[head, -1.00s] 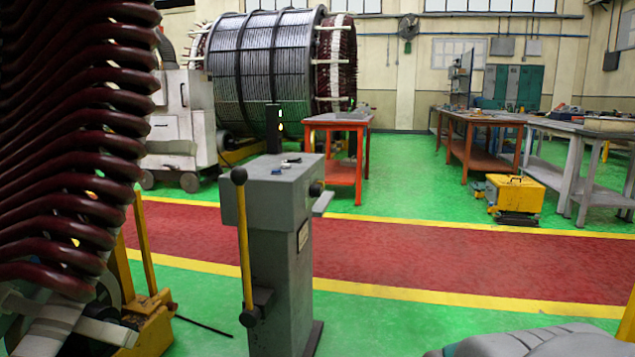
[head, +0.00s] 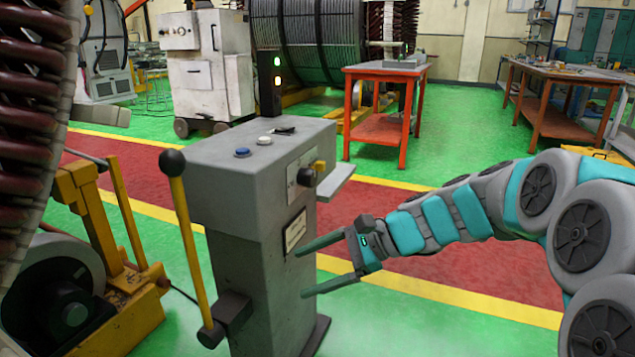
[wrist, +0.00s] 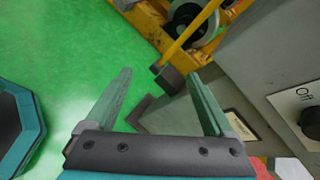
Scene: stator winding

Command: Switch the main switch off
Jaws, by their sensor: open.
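The main switch (head: 307,177) is a dark knob on a light plate, on the right-hand face of a grey control pedestal (head: 235,215). A small yellow part shows beside the knob. In the wrist view the dark knob (wrist: 312,121) is at the right edge, by a plate (wrist: 298,100) marked "Off"; part of it is cut off. My gripper (head: 302,273) is open and empty, below the knob and near the pedestal's side in the head view. In the wrist view my gripper (wrist: 160,74) has its fingers apart, left of the knob.
A yellow lever (head: 187,245) with a black ball stands at the pedestal's left. A small shelf (head: 337,182) juts out right of the knob. The pedestal top carries a blue button (head: 242,152) and a light post (head: 269,85). A yellow machine (head: 110,265) stands left.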

